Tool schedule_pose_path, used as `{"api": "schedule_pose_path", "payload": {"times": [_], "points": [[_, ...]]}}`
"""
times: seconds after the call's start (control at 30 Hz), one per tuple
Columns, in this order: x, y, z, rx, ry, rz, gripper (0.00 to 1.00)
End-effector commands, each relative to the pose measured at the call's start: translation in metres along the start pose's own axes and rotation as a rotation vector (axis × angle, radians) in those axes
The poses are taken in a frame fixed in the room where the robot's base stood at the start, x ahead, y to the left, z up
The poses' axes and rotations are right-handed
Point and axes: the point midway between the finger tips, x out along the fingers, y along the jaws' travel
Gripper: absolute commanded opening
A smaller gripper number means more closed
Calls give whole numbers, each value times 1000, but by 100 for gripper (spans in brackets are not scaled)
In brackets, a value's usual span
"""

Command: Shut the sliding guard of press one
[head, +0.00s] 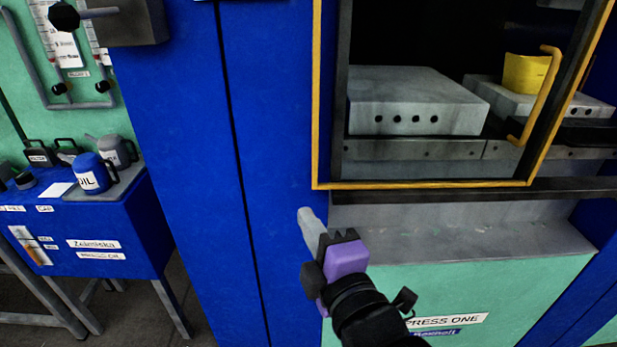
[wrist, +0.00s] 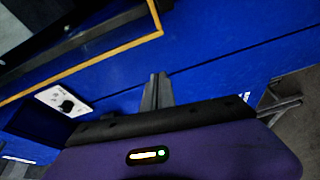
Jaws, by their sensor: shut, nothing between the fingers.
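The sliding guard of press one is a yellow-edged frame (head: 420,186) with a window, across the press opening in the head view. Its yellow bar handle (head: 546,95) stands at its right side. The guard's yellow edge (wrist: 95,60) also crosses the upper left of the wrist view. The label "PRESS ONE" (head: 447,320) is on the green panel below. My gripper (head: 307,215) is shut and empty, just below and left of the guard's lower left corner, well left of the handle. Its fingers (wrist: 157,91) show against the blue press body in the wrist view.
A grey ledge (head: 460,242) juts out below the guard. A blue bench (head: 85,235) with an oil can (head: 92,173) stands left.

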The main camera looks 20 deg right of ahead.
Motion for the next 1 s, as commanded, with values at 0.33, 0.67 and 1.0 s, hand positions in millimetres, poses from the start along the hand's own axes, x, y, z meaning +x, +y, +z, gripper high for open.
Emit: {"api": "schedule_pose_path", "payload": {"times": [0.33,0.67,1.0], "points": [[24,27,-4,-128,-9,21,0],[82,30,-4,-125,-9,21,0],[107,32,20,-122,-12,20,0]]}}
